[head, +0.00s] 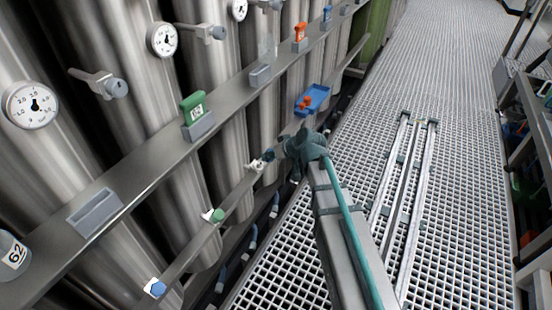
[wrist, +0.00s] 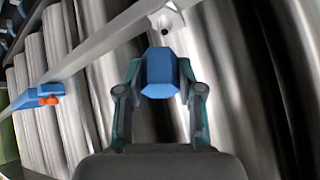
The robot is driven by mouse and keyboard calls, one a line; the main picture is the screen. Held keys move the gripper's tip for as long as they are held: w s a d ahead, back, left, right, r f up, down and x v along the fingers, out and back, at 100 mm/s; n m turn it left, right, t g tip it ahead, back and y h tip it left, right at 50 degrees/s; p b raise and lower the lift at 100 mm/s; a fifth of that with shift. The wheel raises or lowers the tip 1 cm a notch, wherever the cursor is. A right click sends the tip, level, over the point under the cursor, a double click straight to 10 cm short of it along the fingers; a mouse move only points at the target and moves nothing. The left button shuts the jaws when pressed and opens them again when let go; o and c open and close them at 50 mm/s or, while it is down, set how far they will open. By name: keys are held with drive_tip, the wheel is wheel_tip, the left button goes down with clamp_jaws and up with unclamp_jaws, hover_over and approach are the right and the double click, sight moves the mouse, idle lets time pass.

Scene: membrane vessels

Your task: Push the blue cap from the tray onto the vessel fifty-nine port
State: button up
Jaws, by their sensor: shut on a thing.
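My gripper (wrist: 160,88) is shut on the blue cap (wrist: 160,73), which sits between the two fingers in the wrist view. A white port (wrist: 165,19) with a dark hole is on the rail just beyond the cap, with a small gap between them. In the head view my gripper (head: 272,154) is beside the white port (head: 257,164) on the lower rail; the cap is hard to make out there. The blue tray (head: 319,93) is on the rail farther back and holds an orange cap (head: 305,103). I cannot read a number fifty-nine.
A green cap (head: 216,215) and a blue cap (head: 155,288) sit on other ports of the lower rail. The upper rail carries grey holders (head: 95,213) and a green tag (head: 194,107). Steel vessels stand close behind. The grated floor (head: 440,70) is open at right.

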sight(261, 164)
drive_tip(key=shift+s+a+r, duration=0.1)
drive_tip(key=shift+s+r, duration=0.05)
drive_tip(key=shift+r, duration=0.05)
drive_tip(key=shift+w+y, duration=0.2)
drive_tip(key=shift+y, duration=0.3)
drive_tip(key=shift+w+a+f+b, duration=0.2)
drive_tip(key=shift+a+f+b, duration=0.2)
drive_tip(key=shift+f, duration=0.3)
drive_tip(key=shift+w+a+f+b, duration=0.15)
drive_tip(key=shift+a+f+b, duration=0.2)
drive_tip(key=shift+f, duration=0.4)
drive_tip(key=shift+w+a+f+b, duration=0.25)
drive_tip(key=shift+f+b, duration=0.2)
drive_tip(key=shift+f, duration=0.25)
drive_tip(key=shift+w+a+f+b, duration=0.15)
drive_tip(key=shift+a+f+b, duration=0.2)
drive_tip(key=shift+f, duration=0.2)
drive_tip(key=shift+w+a+f+b, duration=0.1)
drive_tip(key=shift+a+f+b, duration=0.2)
drive_tip(key=shift+f, duration=0.2)
drive_tip(key=o, duration=1.1)
drive_tip(key=shift+d, duration=0.1)
